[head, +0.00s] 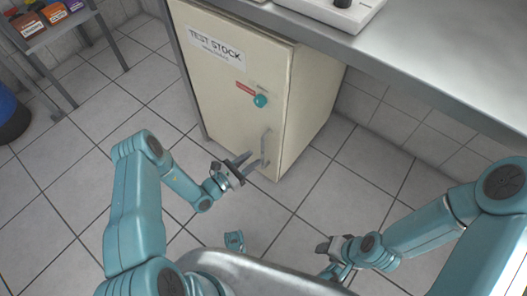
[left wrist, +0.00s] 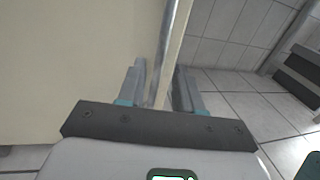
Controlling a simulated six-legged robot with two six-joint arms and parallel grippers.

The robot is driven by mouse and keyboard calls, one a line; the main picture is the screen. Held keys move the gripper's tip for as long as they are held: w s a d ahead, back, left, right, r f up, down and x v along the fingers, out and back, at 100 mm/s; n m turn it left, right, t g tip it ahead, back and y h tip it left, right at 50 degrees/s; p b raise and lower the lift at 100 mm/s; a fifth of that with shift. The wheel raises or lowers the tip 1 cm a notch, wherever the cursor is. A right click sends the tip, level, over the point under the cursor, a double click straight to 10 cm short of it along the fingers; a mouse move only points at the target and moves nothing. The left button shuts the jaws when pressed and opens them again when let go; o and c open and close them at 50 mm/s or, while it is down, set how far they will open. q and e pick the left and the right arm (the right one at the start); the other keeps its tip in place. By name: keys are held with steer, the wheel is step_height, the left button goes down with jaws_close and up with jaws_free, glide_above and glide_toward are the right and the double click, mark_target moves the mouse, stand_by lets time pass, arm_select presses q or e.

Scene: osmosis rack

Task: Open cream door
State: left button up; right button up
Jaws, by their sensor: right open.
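The cream door (head: 225,90) is the front of a cabinet under the bench and looks shut. It carries a "TEST STOCK" label (head: 216,47), a teal knob (head: 261,101) and a grey upright bar handle (head: 265,147) near its lower right edge. My left gripper (head: 243,166) is at the handle, with its fingers open. In the left wrist view, the handle (left wrist: 173,45) runs down between the two open fingers (left wrist: 160,88), with gaps showing on both sides. My right gripper (head: 325,248) is open and empty, low at the right, away from the door.
A grey bench top (head: 430,50) overhangs the cabinet, with a white device (head: 335,8) on it. A small shelf with coloured boxes (head: 45,18) and a blue bin (head: 10,115) stand at the left. The tiled floor (head: 125,90) before the door is clear.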

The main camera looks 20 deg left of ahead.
mark_target(263, 152)
arm_select(q)
steer(key=b+x, duration=0.1)
steer(key=x, duration=0.5)
steer(key=shift+s, duration=0.1)
jaws_close()
